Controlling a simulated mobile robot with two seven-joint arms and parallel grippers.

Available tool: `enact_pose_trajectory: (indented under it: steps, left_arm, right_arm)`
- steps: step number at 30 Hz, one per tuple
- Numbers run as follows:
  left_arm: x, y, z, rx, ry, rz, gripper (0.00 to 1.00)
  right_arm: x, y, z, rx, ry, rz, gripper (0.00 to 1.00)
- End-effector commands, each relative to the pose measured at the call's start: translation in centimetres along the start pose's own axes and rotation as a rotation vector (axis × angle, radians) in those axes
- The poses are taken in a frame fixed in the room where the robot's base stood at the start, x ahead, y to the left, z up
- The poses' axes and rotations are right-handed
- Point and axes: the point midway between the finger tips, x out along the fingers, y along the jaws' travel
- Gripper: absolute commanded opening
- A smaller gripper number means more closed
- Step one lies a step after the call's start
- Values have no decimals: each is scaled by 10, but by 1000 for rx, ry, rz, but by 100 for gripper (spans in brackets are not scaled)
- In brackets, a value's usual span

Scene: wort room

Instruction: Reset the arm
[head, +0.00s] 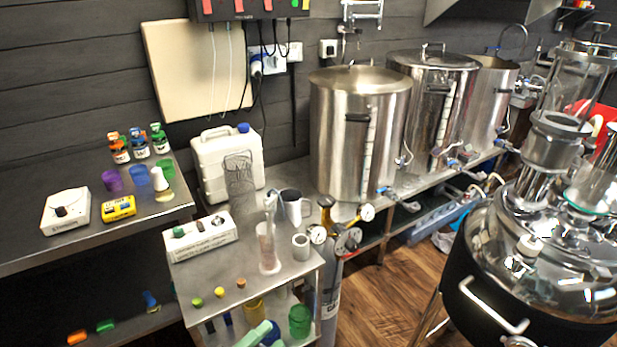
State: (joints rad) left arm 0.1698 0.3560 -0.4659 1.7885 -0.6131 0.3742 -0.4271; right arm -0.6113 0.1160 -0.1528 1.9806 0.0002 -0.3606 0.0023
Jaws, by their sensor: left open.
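What looks like my left gripper (267,338) shows only at the bottom edge, as two pale green fingertips. They are apart, with something blue visible between or behind them. The gripper is in front of the lower part of the small steel cart (290,285), and I see nothing held. The rest of the left arm is cut off by the frame. My right gripper is not in view.
The cart top holds a white device (200,238), a glass cylinder (268,248) and a grey cup (301,247). A gas cylinder (330,295) stands beside it. A large steel vessel (535,270) fills the right. Wooden floor (385,300) shows between.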

Motion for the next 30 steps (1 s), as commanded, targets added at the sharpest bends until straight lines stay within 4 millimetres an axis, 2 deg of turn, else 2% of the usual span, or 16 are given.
enact_pose_trajectory:
  steps: [5,9,15,18,21,24,30]
  left_arm:
    - [-57,33,13,-410,-325,32,48]
    - [-116,68,14,-722,-583,58,48]
    - [-207,115,-9,-1116,-934,84,48]
    - [-242,130,-25,-1254,-1064,90,48]
    - [-266,140,-37,-1340,-1149,94,48]
    - [-276,144,-43,-1381,-1190,95,48]
    - [-278,145,-45,-1390,-1198,96,48]
  right_arm:
    - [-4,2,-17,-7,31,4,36]
    - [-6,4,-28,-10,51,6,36]
    - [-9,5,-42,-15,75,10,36]
    - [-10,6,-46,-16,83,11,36]
    - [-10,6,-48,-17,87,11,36]
    - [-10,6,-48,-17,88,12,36]
    - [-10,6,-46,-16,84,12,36]
